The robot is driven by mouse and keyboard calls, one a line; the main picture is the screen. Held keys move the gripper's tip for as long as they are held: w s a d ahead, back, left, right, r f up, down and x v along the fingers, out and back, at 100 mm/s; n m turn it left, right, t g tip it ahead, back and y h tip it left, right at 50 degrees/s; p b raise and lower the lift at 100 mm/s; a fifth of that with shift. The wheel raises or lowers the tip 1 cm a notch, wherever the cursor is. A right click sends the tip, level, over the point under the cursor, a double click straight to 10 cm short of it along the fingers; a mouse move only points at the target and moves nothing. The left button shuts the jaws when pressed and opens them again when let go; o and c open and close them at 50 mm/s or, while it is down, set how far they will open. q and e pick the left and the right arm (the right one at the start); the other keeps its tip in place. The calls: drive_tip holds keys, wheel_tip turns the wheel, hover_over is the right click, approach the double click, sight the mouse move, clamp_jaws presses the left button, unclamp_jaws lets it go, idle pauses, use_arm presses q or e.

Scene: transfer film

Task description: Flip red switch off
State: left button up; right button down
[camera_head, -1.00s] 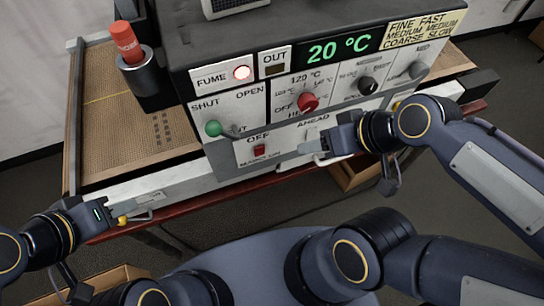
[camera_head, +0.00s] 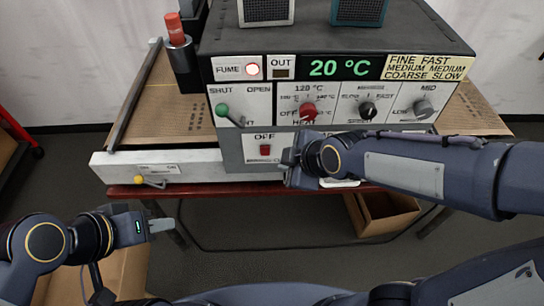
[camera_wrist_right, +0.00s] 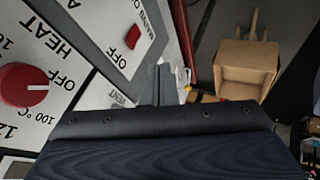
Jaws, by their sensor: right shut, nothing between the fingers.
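The red switch (camera_head: 265,150) is a small red rocker under the label OFF on the lower front panel of the machine (camera_head: 330,82). It also shows in the right wrist view (camera_wrist_right: 132,37). My right gripper (camera_head: 288,158) is shut and empty, just right of the switch and apart from it; its fingers (camera_wrist_right: 161,84) point toward the panel's lower edge in the wrist view. My left gripper (camera_head: 160,225) is low at the left, away from the machine; its fingertips look together, but the gap is too small to judge.
A red heat knob (camera_head: 308,111), a black speed knob (camera_head: 367,110) and a green-tipped lever (camera_head: 222,110) sit on the panel above. A yellow-tipped lever (camera_head: 140,180) sticks out at the left. A cardboard box (camera_head: 385,212) stands below at right.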

drive_tip(key=b, duration=0.5)
approach(269, 153)
drive_tip(key=shift+w+a+f, duration=0.3)
drive_tip(key=shift+a+f, duration=0.4)
drive_tip(key=shift+w+a+f, duration=0.35)
drive_tip(key=shift+a+f, duration=0.3)
drive_tip(key=shift+a, duration=0.05)
drive_tip(key=shift+w+a+f, duration=0.3)
drive_tip(key=shift+a+f, duration=0.4)
